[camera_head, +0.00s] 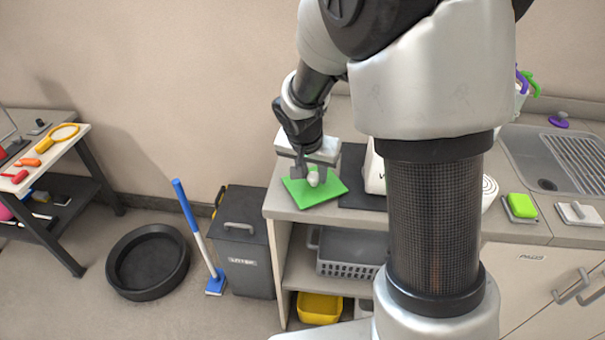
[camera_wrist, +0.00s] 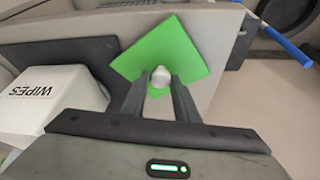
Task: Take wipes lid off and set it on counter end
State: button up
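The wipes lid (camera_head: 330,188) is a flat green square with a round white knob. It is at the left end of the counter, off the box, and looks flat on or just above the counter top. My gripper (camera_head: 313,176) points down at it, with its two fingers close against opposite sides of the knob. The wrist view also shows the lid (camera_wrist: 190,52) and my gripper (camera_wrist: 160,77) around the knob. The white wipes box (camera_wrist: 60,100) stands to the left there; in the head view it is mostly hidden behind my arm.
A dark mat (camera_head: 357,193) lies between lid and box. The counter's left edge is close to the lid, with a dark bin (camera_head: 243,255) beyond it. A blue-handled broom (camera_head: 198,235) stands beside the bin. The sink (camera_head: 560,160) is at the right.

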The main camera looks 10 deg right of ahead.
jog(key=o, duration=0.6)
jog(key=shift+c, duration=0.2)
jog(key=c, duration=0.4)
jog(key=p+v, duration=0.3)
jog(key=v, duration=0.6)
jog(key=shift+s, duration=0.1)
